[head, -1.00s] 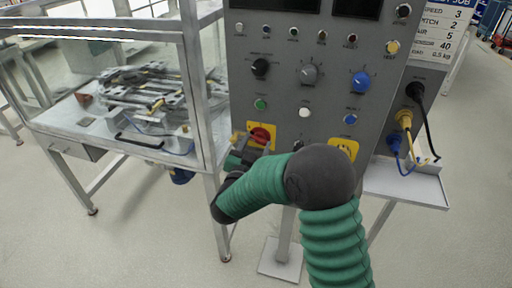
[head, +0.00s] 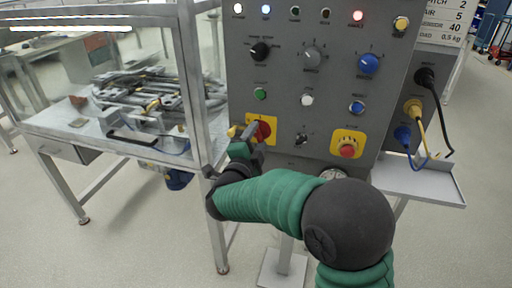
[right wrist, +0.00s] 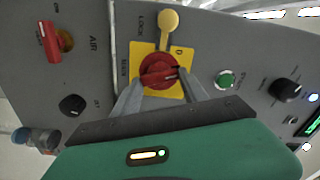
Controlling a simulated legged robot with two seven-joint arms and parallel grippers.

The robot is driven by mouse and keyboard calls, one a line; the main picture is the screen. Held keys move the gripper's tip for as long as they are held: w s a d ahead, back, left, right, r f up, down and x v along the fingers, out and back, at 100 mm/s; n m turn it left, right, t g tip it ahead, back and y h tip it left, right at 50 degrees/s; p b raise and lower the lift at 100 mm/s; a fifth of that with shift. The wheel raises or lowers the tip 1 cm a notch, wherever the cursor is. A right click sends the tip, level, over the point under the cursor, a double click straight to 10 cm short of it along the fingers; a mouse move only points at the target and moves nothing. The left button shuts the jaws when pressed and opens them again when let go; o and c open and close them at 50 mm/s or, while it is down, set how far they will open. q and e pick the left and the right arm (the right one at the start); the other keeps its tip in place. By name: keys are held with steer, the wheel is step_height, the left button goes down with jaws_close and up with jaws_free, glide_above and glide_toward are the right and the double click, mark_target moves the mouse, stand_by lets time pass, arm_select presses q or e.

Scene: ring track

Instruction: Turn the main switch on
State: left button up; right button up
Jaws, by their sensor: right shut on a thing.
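The main switch is a red rotary knob (head: 263,131) on a yellow plate (head: 272,125), low on the left of the grey control panel. The right wrist view shows the knob (right wrist: 158,71) close up, with the lettering "MAIN" and "LOCK" beside the plate. My right gripper (head: 252,136) is at the knob, its two fingers on either side of it; it is shut on the knob. In the right wrist view the fingers (right wrist: 160,86) reach up from below and their tips are partly hidden by the knob. My left gripper is in neither view.
A yellow tag or knob (right wrist: 169,20) hangs next to the plate. A red emergency button (head: 347,150) sits right of the switch. A red AIR lever (right wrist: 49,42) is left in the wrist view. A glass-walled frame (head: 196,80) stands close left.

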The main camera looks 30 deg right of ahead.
steer(key=shift+f+m+b, duration=0.2)
steer(key=shift+m+b, duration=1.75)
steer(key=shift+m, duration=0.05)
steer(key=o, duration=1.4)
steer(key=shift+s+a+r, duration=0.1)
steer(key=shift+s+a, duration=0.05)
steer(key=p+v, duration=0.2)
steer(key=v, duration=1.4)
steer(key=shift+s+a, duration=0.15)
